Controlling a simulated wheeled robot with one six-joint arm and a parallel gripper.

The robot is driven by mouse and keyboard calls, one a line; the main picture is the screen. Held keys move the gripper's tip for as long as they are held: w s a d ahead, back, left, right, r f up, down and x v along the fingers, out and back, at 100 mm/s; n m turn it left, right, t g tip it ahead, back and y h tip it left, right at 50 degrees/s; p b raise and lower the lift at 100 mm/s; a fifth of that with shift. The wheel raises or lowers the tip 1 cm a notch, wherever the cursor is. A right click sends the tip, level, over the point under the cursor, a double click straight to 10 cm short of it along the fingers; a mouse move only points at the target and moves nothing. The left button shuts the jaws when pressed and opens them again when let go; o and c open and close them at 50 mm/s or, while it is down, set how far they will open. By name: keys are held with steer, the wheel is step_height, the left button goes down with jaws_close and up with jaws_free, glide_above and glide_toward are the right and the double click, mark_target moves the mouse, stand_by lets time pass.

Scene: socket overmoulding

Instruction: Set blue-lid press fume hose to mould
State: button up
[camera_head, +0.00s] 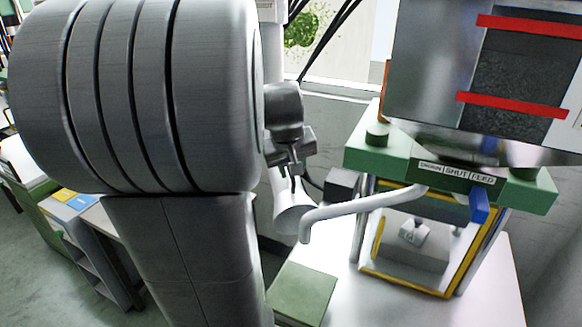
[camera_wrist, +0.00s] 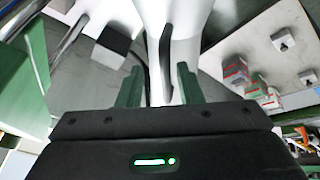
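The white fume hose (camera_head: 365,205) is a bent pipe with a flared hood (camera_head: 290,217), just left of the press (camera_head: 387,152). The press has a green plate, a label strip and a blue part (camera_head: 479,206). A grey mould-like block (camera_head: 414,232) sits inside its yellow-edged frame. My gripper (camera_head: 293,172) is at the hood's upper end. In the wrist view, its two green fingers (camera_wrist: 159,88) stand apart on either side of white hose surface (camera_wrist: 187,55) and a narrow dark strip (camera_wrist: 166,60). A gap shows beside the left finger. Contact is unclear.
A dark block (camera_head: 342,186) stands left of the press. My arm covers the left middle of the head view.

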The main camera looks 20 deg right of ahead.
steer(key=shift+a, duration=0.1)
steer(key=b+v, duration=0.1)
steer(key=v, duration=1.2)
steer(key=shift+s+r, duration=0.2)
steer(key=shift+r, duration=0.15)
steer(key=shift+a+f, duration=0.1)
steer(key=p+x, duration=0.1)
steer(key=x, duration=1.3)
steer(key=shift+a, duration=0.2)
steer(key=shift+d, duration=0.1)
steer(key=shift+r, duration=0.2)
